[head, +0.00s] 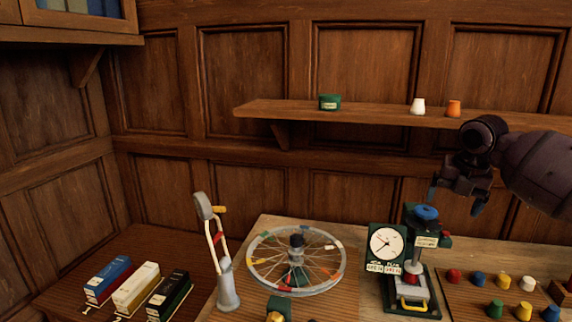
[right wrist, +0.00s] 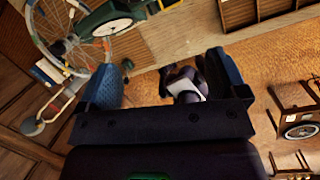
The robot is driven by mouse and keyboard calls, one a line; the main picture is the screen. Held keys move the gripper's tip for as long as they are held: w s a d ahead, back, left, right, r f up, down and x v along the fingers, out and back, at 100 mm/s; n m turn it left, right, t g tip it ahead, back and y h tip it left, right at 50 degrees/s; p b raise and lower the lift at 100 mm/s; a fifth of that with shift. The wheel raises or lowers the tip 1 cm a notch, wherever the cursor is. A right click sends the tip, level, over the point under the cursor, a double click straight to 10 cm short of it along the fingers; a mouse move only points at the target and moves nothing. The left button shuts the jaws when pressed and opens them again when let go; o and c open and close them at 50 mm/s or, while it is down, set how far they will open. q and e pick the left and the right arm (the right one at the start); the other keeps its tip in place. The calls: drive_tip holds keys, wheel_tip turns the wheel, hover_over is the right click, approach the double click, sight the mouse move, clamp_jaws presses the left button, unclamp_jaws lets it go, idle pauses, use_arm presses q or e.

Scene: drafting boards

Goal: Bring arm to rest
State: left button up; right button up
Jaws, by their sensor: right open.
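My right gripper (head: 456,199) hangs in the air at the right of the head view, its arm coming in from the right edge. Its jaws are apart, with nothing between them. It is in front of the panelled wall, lower than the shelf in the picture and above the dial device (head: 387,243) with the blue knob. In the right wrist view the two blue-padded fingers (right wrist: 165,78) are spread wide. A dark and white shape shows beyond them, which I cannot make out. My left gripper is in neither view.
A spoked wheel (head: 297,261) and a lever stand (head: 228,285) are left of the dial device. A board of coloured pegs (head: 470,299) lies right. Three labelled boxes (head: 137,288) stand on the left table. The wall shelf (head: 300,109) holds three small items. Air left of the gripper is free.

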drive_tip(key=w+a+r+m+t+y, duration=0.1)
drive_tip(key=w+a+r+m+t, duration=0.1)
drive_tip(key=w+a+m+t, duration=0.6)
drive_tip(key=s+a+f+m+t+y, duration=0.2)
drive_tip(key=s+a+f+m, duration=0.1)
drive_tip(key=f+m, duration=0.25)
drive_tip(key=s+a+f+m+t+y, duration=0.2)
drive_tip(key=s+a+f+m, duration=0.15)
drive_tip(key=f, duration=0.25)
use_arm(q)
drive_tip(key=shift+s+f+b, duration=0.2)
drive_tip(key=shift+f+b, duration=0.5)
drive_tip(key=shift+b, duration=0.35)
use_arm(e)
drive_tip(key=s+d+f+m+g+h, duration=0.1)
drive_tip(key=s+f+m, duration=0.5)
drive_tip(key=s+f, duration=1)
drive_tip(key=s+d+f+m+g+h, duration=0.2)
drive_tip(key=s+d+f+m+h, duration=0.2)
drive_tip(key=s+f, duration=1.2)
drive_tip(key=s+m, duration=0.1)
drive_tip(key=s, duration=0.2)
drive_tip(key=shift+s+m, duration=0.4)
